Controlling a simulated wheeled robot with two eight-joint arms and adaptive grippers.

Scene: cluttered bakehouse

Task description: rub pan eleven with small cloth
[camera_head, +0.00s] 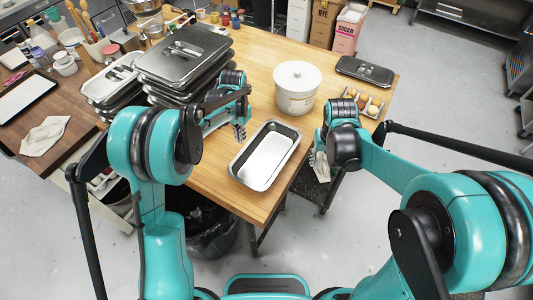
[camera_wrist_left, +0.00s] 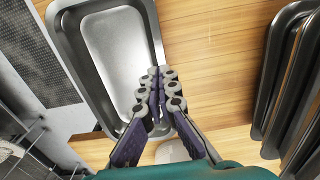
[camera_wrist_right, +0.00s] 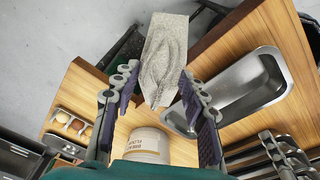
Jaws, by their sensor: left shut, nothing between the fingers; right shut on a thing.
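An empty, open metal pan (camera_head: 237,167) sits on the wooden table near its front edge; I see no number on it. It also shows in the left wrist view (camera_wrist_left: 112,50) and the right wrist view (camera_wrist_right: 272,70). My right gripper (camera_head: 318,150) is shut on a small grey-white cloth (camera_head: 321,168), which hangs down to the right of the pan, off the table's front edge. The cloth fills the space between the fingers in the right wrist view (camera_wrist_right: 165,50). My left gripper (camera_head: 240,132) is shut and empty, over the pan's left rim.
A white tub (camera_head: 297,100) stands behind the pan. Stacked lidded pans (camera_head: 185,50) stand at the left. An egg carton (camera_head: 374,108) and a dark lidded pan (camera_head: 365,72) lie at the right. Another pale cloth (camera_head: 46,136) lies on the brown side table. A bin (camera_head: 210,235) stands below.

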